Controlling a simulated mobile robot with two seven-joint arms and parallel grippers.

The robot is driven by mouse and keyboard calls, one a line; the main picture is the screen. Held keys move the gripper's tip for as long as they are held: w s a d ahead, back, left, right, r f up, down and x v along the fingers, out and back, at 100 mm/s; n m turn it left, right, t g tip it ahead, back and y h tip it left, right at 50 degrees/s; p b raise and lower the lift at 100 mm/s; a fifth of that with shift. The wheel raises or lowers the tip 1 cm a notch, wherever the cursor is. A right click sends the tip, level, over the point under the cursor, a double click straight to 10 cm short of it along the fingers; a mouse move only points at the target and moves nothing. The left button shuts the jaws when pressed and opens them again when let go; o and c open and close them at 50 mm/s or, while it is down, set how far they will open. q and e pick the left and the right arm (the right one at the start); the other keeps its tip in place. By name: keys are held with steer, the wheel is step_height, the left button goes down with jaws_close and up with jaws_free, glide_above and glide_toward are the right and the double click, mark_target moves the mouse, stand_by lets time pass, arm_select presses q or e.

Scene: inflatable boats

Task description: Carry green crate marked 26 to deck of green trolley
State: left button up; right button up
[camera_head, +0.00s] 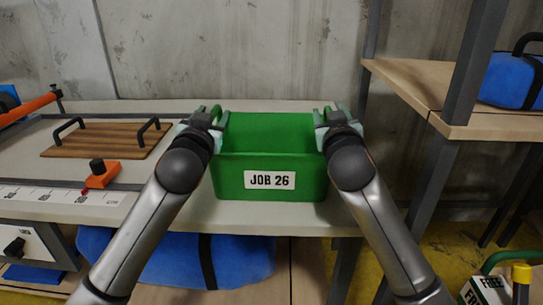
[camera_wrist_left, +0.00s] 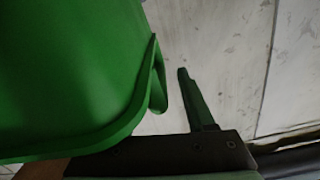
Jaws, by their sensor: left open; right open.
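The green crate (camera_head: 270,170), labelled JOB 26, sits upright on the pale workbench near its front edge. My left gripper (camera_head: 208,114) is open at the crate's left side handle, and my right gripper (camera_head: 331,114) is open at its right side. In the left wrist view the crate wall (camera_wrist_left: 65,70) fills the left, with the handle (camera_wrist_left: 158,88) beside one finger of mine; the other finger is hidden. A green curved bar (camera_head: 511,259) shows at the lower right; I cannot tell whether it belongs to the green trolley.
The workbench (camera_head: 270,215) also holds a wooden board with two black handles (camera_head: 105,140) and an orange block (camera_head: 102,176) on the left. A shelf (camera_head: 490,123) with a blue bundle (camera_head: 512,82) stands at right. White FREE signs (camera_head: 488,291) are at lower right.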

arm_select(q)
steer(key=c, duration=0.8)
arm_select(e)
steer(key=c, duration=0.8)
arm_select(q)
steer(key=shift+a, duration=0.1)
jaws_close()
arm_select(e)
jaws_close()
arm_select(q)
steer(key=shift+a, duration=0.15)
arm_select(e)
steer(key=shift+d+r, duration=0.1)
steer(key=shift+d, duration=0.05)
